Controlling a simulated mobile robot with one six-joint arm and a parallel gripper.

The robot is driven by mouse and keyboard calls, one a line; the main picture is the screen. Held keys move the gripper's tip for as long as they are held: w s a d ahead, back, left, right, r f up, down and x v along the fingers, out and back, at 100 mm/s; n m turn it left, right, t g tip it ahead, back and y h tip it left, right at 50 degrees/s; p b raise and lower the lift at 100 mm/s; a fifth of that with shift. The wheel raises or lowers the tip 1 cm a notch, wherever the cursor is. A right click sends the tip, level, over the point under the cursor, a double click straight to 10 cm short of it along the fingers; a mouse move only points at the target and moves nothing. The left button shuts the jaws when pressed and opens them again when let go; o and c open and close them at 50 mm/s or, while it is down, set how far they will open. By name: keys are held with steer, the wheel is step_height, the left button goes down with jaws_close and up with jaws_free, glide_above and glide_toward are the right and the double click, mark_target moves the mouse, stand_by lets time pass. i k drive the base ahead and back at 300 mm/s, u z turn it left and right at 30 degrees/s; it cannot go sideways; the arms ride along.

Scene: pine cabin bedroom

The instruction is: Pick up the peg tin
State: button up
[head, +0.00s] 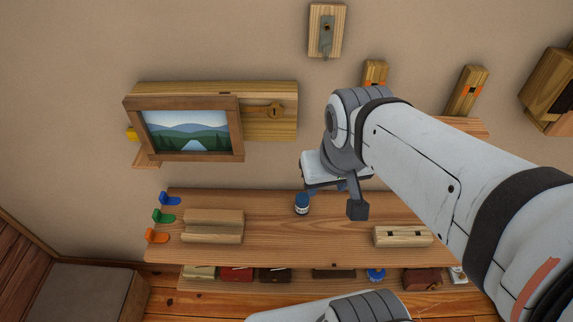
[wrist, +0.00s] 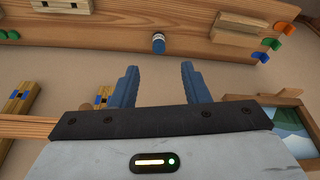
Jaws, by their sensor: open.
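A small blue tin with a pale band, which looks like the peg tin (head: 302,204), stands on the wooden shelf (head: 275,230), near its back edge. In the wrist view the tin (wrist: 158,43) shows beyond the gap between my fingertips, roughly centred. My gripper (wrist: 157,70) is open and empty, its two blue fingers apart from the tin. In the head view my gripper (head: 340,187) is mostly hidden by my arm, just right of the tin.
A grooved wooden block (head: 213,226) lies left of the tin, with blue, green and orange hooks (head: 157,236) at the shelf's left end. A slotted block (head: 402,236) lies to the right. A framed landscape picture (head: 187,132) is on the wall. Several items fill the lower shelf.

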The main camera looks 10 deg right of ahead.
mark_target(302, 199)
steer(key=z, duration=1.1)
steer(key=k, duration=0.9)
steer(key=u, duration=0.7)
steer(key=i, duration=1)
